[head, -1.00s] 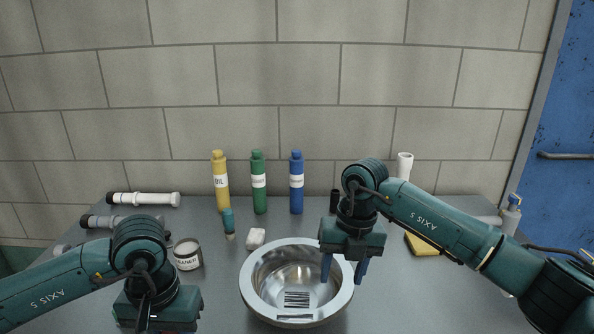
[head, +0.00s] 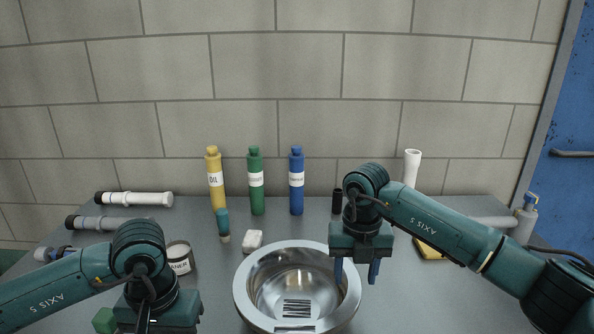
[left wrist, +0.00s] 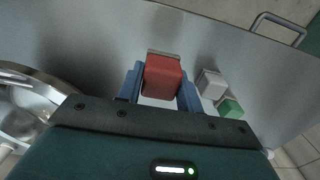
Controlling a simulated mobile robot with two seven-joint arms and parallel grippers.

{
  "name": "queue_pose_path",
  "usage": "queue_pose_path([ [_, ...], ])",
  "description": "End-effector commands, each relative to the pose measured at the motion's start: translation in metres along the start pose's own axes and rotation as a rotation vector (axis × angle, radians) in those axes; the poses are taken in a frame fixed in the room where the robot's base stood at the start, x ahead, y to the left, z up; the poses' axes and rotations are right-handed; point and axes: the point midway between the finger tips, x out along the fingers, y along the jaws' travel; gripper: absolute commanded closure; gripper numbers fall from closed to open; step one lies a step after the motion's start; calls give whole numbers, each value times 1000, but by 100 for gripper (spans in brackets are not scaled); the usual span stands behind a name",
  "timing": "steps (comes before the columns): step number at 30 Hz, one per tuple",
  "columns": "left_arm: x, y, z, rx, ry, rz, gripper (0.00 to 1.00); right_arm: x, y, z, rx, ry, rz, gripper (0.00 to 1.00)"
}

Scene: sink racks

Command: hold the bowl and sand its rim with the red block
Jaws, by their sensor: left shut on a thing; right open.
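The metal bowl (head: 297,285) stands on the grey worktop at front centre, open side up, with a barcode patch inside. Part of its rim (left wrist: 40,78) shows at the left of the left wrist view. My left gripper (left wrist: 160,92) is shut on the red block (left wrist: 162,75), held between its blue fingers. In the head view this gripper's fingers and the block are hidden behind its own body. My right gripper (head: 356,272) is open, its fingers pointing down at the bowl's right rim, one on each side of it. I cannot tell whether they touch it.
Yellow (head: 215,182), green (head: 256,184) and blue (head: 297,184) bottles stand behind the bowl. A small white block (head: 252,241) and a labelled tin (head: 180,258) are left of it. A yellow sponge (head: 430,252) lies to the right. A green block (head: 105,320) lies by my left gripper.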

Motion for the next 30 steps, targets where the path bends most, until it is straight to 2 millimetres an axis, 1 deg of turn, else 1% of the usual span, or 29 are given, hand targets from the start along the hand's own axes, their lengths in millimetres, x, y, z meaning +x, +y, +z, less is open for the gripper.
queue_pose_path([
  [1,10,0,0,0,0,0,83,13,0,0,1,1,0,51],
  [6,20,0,0,0,1,0,83,29,0,0,0,1,0,51],
  [10,22,0,0,0,1,0,83,33,0,0,0,1,0,51],
  [17,21,0,0,0,0,0,83,32,-1,0,1,1,-1,51],
  [28,21,0,0,0,0,0,83,32,-1,0,1,1,-1,80],
  [30,21,0,0,0,0,0,83,32,-1,0,1,1,-1,82],
])
